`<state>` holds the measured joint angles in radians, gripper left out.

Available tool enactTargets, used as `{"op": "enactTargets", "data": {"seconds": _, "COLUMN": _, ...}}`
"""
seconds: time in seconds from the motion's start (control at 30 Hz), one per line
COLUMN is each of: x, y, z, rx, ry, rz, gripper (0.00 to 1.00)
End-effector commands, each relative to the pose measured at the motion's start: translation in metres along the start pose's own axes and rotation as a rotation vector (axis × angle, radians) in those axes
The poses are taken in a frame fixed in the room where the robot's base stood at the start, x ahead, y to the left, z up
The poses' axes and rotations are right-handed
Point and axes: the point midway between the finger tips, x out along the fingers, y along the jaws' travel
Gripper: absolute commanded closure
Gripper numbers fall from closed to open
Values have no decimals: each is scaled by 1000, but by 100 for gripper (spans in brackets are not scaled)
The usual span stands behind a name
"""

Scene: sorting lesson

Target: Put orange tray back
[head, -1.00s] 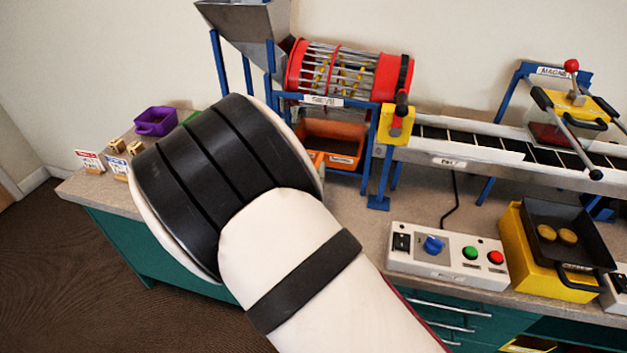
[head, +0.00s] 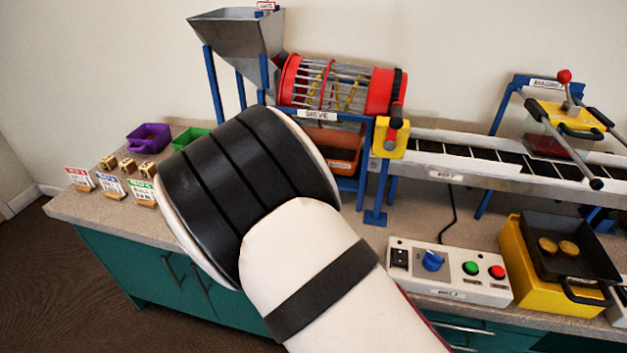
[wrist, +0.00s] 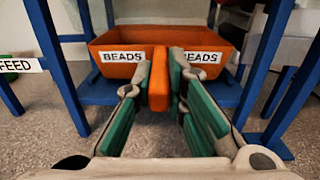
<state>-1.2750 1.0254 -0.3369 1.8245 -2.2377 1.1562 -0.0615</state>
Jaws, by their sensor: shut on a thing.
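The orange tray (head: 338,158) is between the blue legs under the red-ended sieve drum in the head view, partly hidden by my arm. In the wrist view the tray (wrist: 115,70) faces me with "BEADS" labels on its front and an orange handle (wrist: 159,85) sticking out toward me. My gripper (wrist: 160,72) is shut on this handle, one green-padded finger on each side. The tray sits between the blue posts, over a blue shelf (wrist: 100,95). My gripper is hidden behind my arm in the head view.
A blue-legged sieve frame (head: 376,195) stands around the tray, with a conveyor (head: 470,160) to its right. A control box (head: 450,272) and a yellow stand with a black pan (head: 560,255) are at the front right. Purple (head: 149,138) and green (head: 190,138) bins stand left.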

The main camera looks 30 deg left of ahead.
Motion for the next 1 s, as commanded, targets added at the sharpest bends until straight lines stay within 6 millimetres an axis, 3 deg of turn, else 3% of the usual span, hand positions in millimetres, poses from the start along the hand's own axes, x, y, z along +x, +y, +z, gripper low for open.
{"op": "enactTargets", "data": {"seconds": 0.93, "x": 0, "y": 0, "z": -7, "rx": 0, "ry": -1, "rz": 0, "gripper": 100}}
{"op": "enactTargets", "data": {"seconds": 0.97, "x": 0, "y": 0, "z": -7, "rx": 0, "ry": -1, "rz": 0, "gripper": 83}}
{"op": "enactTargets", "data": {"seconds": 1.0, "x": 0, "y": 0, "z": -7, "rx": 0, "ry": -1, "rz": 0, "gripper": 74}}
